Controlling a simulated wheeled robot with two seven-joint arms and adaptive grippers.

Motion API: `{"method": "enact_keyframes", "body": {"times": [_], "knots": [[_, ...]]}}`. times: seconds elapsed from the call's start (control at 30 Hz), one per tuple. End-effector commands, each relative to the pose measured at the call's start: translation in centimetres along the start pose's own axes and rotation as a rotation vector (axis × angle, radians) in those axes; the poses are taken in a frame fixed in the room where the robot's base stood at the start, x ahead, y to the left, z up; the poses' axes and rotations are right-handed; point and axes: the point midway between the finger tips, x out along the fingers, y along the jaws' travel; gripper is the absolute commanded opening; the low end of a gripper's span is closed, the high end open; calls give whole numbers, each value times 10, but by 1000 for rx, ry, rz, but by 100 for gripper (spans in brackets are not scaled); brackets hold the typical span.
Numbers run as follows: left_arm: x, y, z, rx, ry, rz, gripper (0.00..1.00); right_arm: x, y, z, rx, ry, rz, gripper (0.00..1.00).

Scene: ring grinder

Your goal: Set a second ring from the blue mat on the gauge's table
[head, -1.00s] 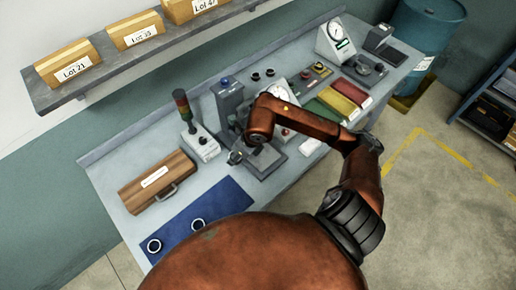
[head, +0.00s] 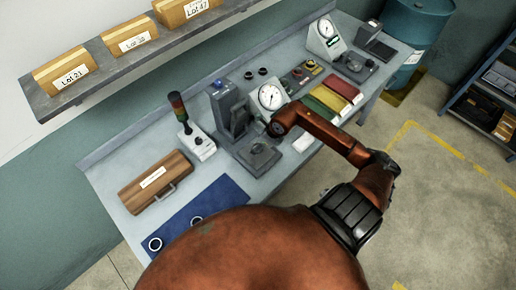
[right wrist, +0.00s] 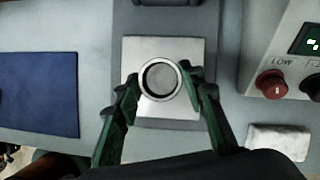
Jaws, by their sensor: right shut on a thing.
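My right gripper (right wrist: 160,82) is shut on a metal ring (right wrist: 145,94) in the right wrist view, one green finger on each side. The ring overlaps the square metal plate (right wrist: 190,112); I cannot tell whether it touches. In the head view this plate seems to belong to the column stand (head: 232,108) beside a dial unit (head: 271,97); the fingertips are hard to make out there. The blue mat (head: 220,196) bears one ring (head: 155,244) in clear view and another (head: 196,220) partly hidden by my arm. My left gripper is not in view.
A wooden case (head: 152,184) and a signal lamp (head: 180,110) stand left of the column stand. A white cloth (right wrist: 278,141) and a unit with a red knob (right wrist: 271,84) lie close on the right. Coloured trays (head: 328,97) and a second dial unit (head: 325,38) are farther right.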

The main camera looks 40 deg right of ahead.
Motion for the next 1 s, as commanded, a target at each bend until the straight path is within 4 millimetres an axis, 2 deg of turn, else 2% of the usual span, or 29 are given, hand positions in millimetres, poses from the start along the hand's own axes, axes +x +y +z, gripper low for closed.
{"method": "enact_keyframes", "body": {"times": [0.03, 0.2, 0.53, 0.57, 0.8, 1.0], "knots": [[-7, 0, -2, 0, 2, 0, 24, 6, 4, -2, 4, -1, 9, 10], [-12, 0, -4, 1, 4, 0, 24, 21, 3, -8, 1, -2, 4, 10], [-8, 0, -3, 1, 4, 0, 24, 25, 3, -9, -1, -2, 3, 10], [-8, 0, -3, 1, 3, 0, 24, 26, 3, -10, -1, -1, 3, 38], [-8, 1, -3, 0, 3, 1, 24, 25, 3, -9, -1, -1, 4, 54], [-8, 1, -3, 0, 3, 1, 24, 25, 3, -9, -1, -1, 4, 54]]}}
